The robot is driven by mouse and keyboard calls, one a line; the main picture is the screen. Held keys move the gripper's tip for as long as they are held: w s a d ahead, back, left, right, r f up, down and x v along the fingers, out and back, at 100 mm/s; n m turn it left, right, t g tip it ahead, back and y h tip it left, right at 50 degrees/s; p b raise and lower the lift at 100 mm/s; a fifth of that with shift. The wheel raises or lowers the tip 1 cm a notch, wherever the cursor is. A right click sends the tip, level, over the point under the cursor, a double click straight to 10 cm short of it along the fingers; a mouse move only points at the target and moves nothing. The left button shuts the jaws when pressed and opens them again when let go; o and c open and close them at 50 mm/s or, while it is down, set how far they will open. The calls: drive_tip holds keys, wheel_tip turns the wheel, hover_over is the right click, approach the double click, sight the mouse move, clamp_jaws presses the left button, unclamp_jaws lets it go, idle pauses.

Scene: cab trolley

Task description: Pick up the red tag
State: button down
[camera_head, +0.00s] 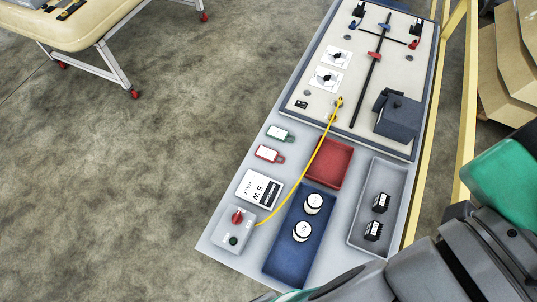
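The red tag (269,153) lies flat on the grey surface of the trolley (238,178), left of the red tray. It has a white label in its middle and a small tab at its right end. It is fully visible, with nothing on it. A similar green tag (279,134) lies just above it in the picture, apart from it. My arm enters at the lower right and runs along the bottom edge. My gripper is not in view.
A white card (258,189) and a grey box with a red knob (236,229) sit below the tag. A yellow cable (312,161) crosses to the upper panel. The red tray (330,162), blue tray (277,264) and grey tray (364,240) are right. Yellow rails (470,95) border the right side.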

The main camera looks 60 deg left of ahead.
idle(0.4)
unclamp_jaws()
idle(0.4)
